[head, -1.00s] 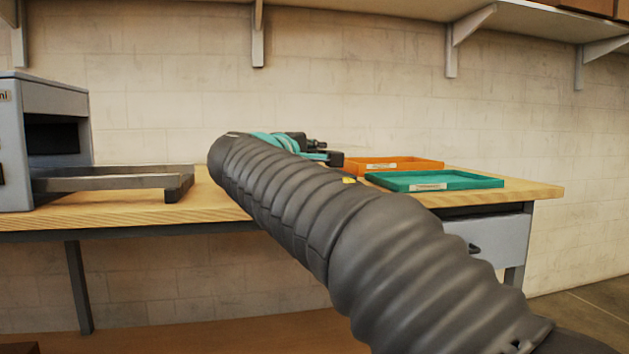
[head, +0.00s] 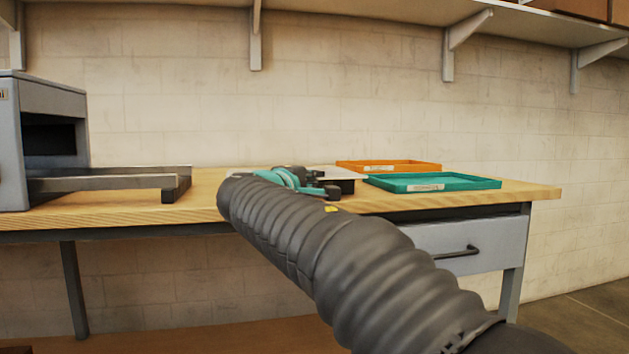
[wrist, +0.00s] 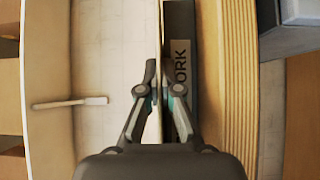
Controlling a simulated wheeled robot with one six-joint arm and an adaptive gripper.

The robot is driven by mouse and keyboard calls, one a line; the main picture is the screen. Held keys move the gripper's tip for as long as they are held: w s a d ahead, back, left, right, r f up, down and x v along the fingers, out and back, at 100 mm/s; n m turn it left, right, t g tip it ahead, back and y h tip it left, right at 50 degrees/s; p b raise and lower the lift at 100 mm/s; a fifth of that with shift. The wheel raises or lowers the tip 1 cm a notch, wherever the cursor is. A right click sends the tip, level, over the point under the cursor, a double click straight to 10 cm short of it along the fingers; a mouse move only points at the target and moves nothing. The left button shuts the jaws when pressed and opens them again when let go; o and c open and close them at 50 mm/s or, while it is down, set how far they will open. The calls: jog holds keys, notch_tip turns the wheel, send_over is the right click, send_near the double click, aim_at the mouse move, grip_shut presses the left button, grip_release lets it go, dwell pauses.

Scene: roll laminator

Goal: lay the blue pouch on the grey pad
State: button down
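My gripper (wrist: 158,65) has its fingertips close together on either side of a thin pale sheet. I take this sheet for the blue pouch (wrist: 155,115); it shows edge-on and its blue does not show. In the head view my gripper (head: 318,184) is low over the bench, partly hidden behind my arm. Just beyond it is a dark block with a pale flat top (head: 345,173); I cannot tell the grey pad apart there. The block's dark side with lettering ending in "ORK" (wrist: 180,50) runs close beside the right finger in the wrist view.
A grey laminator (head: 45,140) with a metal tray (head: 110,180) stands at the left of the wooden bench (head: 210,195). A teal tray (head: 435,183) and an orange tray (head: 390,165) lie on the right. A shelf (head: 370,8) runs above.

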jog(key=shift+f, duration=0.2)
jog(key=c, duration=1.3)
grip_release()
jog(key=shift+r, duration=0.2)
jog(key=v, duration=1.2)
